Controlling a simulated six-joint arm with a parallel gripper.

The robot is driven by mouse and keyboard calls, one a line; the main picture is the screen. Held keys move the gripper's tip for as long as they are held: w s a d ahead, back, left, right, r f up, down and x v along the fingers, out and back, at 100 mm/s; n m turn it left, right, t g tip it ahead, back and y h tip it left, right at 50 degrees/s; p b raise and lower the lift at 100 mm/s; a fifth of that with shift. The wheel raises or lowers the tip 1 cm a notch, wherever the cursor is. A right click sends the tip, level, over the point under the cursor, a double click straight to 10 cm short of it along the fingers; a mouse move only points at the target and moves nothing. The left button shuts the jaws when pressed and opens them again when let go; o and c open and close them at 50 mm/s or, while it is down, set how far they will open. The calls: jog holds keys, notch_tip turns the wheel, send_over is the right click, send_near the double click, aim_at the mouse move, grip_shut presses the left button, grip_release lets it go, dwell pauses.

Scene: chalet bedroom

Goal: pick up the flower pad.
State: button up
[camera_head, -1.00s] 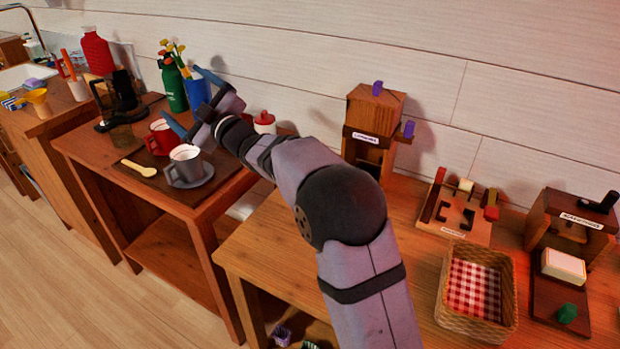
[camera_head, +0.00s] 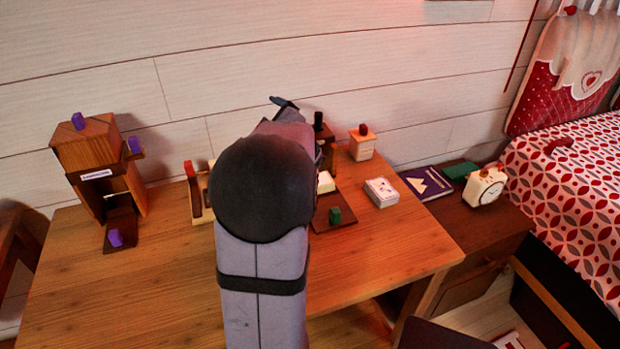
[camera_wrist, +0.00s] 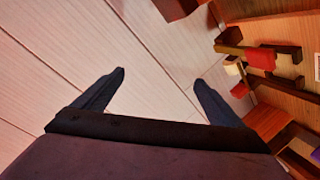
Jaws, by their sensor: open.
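A small white pad (camera_head: 381,192) with purple marks on top lies on the wooden desk, right of the middle; it looks like the flower pad, though the print is too small to be sure. My gripper (camera_wrist: 160,76) is open and empty, with its two dark fingers apart in front of the white plank wall in the wrist view. In the head view my arm hides most of the gripper; one dark finger shows above the arm, left of the pad and away from it. I cannot make out the pad in the wrist view.
A wooden dispenser (camera_head: 95,160) stands at the desk's left. A dark wooden stand with a green knob (camera_head: 335,215) and a small wooden box (camera_head: 362,145) are near the pad. A purple book (camera_head: 427,183) and alarm clock (camera_head: 484,186) are further right. The desk's front is clear.

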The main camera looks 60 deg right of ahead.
jog(key=s+f+m, duration=0.1)
jog(key=s+f, duration=0.1)
jog(key=s, duration=0.1)
jog(key=s+f+m+g, duration=0.1)
jog(key=s+f+m, duration=0.1)
jog(key=s+f, duration=0.1)
jog(key=s+d+f+m+p, duration=0.1)
jog(key=s+f, duration=0.2)
jog(key=s, duration=0.1)
jog(key=shift+s+f, duration=0.1)
jog(key=shift+s, duration=0.05)
jog(key=s+a+f+m, duration=0.1)
jog(key=s+f+m, duration=0.1)
jog(key=s, duration=0.1)
jog(key=s+f+m+g, duration=0.1)
jog(key=s+f+m, duration=0.1)
jog(key=s, duration=0.1)
jog(key=s+a+f+m, duration=0.1)
jog(key=s+f, duration=0.1)
jog(key=s, duration=0.1)
jog(key=shift+a+f+m+h+p, duration=0.25)
jog(key=shift+a+m+h+p, duration=0.05)
jog(key=shift+a+m+p, duration=0.1)
jog(key=shift+x, duration=3.8)
jog(key=shift+r, duration=0.15)
jog(key=shift+a, duration=0.1)
jog(key=c, duration=1.1)
